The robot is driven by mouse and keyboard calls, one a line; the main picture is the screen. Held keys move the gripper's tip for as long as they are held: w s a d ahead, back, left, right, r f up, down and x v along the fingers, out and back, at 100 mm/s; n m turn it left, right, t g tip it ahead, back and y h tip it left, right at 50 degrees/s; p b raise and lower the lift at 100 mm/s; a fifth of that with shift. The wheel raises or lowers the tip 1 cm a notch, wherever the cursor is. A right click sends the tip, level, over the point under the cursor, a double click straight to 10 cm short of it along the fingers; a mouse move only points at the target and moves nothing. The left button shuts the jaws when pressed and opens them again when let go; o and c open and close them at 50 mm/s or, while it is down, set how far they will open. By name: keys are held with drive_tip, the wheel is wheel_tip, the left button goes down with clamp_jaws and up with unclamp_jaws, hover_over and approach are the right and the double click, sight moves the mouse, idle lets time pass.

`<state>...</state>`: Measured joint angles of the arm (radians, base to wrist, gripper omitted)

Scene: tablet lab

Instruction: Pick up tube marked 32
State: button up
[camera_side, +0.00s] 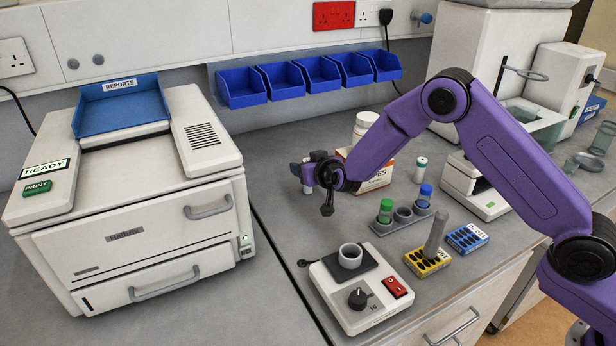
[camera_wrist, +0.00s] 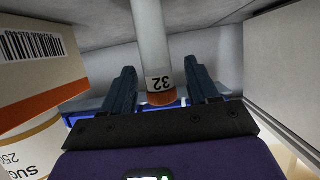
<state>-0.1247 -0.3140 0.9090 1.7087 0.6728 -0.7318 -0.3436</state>
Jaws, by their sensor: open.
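The tube marked 32 (camera_wrist: 152,50) shows in the wrist view as a pale cylinder with a white label and an orange-red end. The number appears upside down there. My gripper (camera_wrist: 160,72) is open, with one dark blue finger on each side of the tube's line. Gaps show between the tube and both fingers, so nothing is gripped. In the side view my gripper (camera_side: 300,171) is at the left of the carton, above the bench. I cannot make out the number 32 in the side view.
A carton (camera_side: 374,178) stands behind my gripper, with a white jar (camera_side: 364,124) beyond. A grey rack (camera_side: 383,225) holds green- and blue-capped tubes. A hotplate (camera_side: 340,300) and yellow block (camera_side: 425,262) are in front. A large printer (camera_side: 130,220) stands left.

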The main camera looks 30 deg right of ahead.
drive_tip(key=shift+x, duration=0.85)
drive_tip(key=c, duration=1)
drive_tip(key=shift+r, duration=0.1)
